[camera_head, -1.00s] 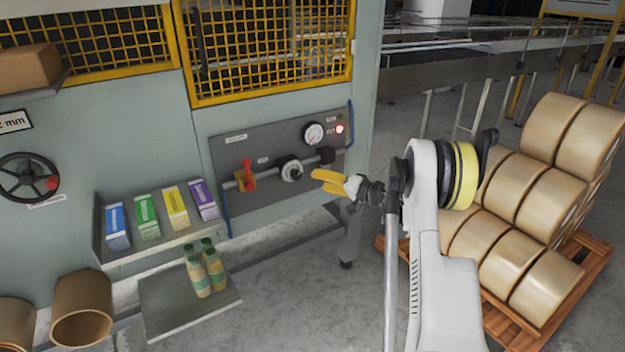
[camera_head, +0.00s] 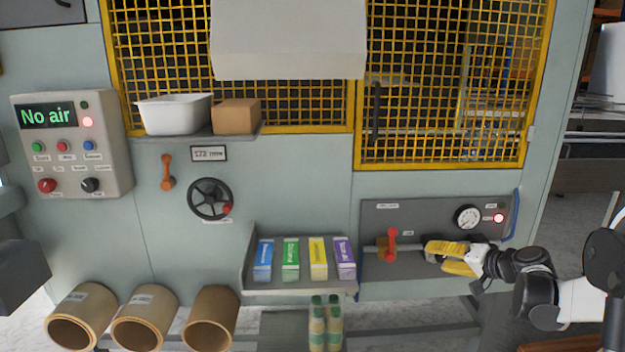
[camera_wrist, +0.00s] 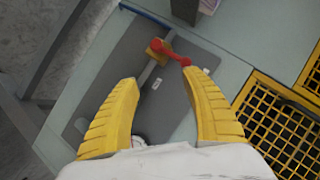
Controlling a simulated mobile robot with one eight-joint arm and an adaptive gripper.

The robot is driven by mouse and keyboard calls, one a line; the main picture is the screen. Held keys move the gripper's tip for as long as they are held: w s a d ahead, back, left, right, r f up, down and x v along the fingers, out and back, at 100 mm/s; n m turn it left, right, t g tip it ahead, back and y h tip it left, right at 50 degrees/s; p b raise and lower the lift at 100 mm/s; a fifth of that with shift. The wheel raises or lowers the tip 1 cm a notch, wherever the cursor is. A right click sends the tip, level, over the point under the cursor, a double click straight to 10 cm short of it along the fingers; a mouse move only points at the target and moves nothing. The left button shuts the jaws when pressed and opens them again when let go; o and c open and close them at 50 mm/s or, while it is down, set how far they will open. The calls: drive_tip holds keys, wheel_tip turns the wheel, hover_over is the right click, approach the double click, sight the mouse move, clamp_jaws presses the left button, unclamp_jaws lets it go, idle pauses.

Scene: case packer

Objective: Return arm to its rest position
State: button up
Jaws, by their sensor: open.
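My gripper (camera_head: 452,257) has yellow fingers and is in front of the grey air panel (camera_head: 372,213) at the lower right of the machine. In the wrist view my gripper (camera_wrist: 162,88) is open, its fingers apart with nothing between them. The red valve handle (camera_head: 392,243) on its yellow body lies left of the fingertips in the head view. In the wrist view the red handle (camera_wrist: 172,53) shows beyond the fingertips. Whether a finger touches it cannot be told.
A gauge (camera_head: 467,217) and a lit red lamp (camera_head: 498,218) are on the panel. A shelf (camera_head: 300,291) of coloured boxes is to its left. The display (camera_head: 47,115) reads "No air". Cardboard rolls (camera_head: 210,318) stand at lower left. Yellow mesh doors (camera_head: 450,160) are above.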

drive_tip(key=s+a+r+n+g+h, duration=0.1)
drive_tip(key=s+a+r+g, duration=0.15)
drive_tip(key=s+a, duration=0.55)
drive_tip(key=s+a+r+n+g+h, duration=0.15)
drive_tip(key=s+a+r, duration=0.25)
drive_tip(key=s+a, duration=0.4)
drive_tip(key=s+a+f+n+h, duration=0.1)
drive_tip(key=s+f+n+h, duration=0.2)
drive_tip(key=s, duration=1.7)
drive_tip(key=shift+s+f, duration=0.35)
drive_tip(key=shift+f, duration=0.35)
drive_tip(key=shift+a, duration=0.1)
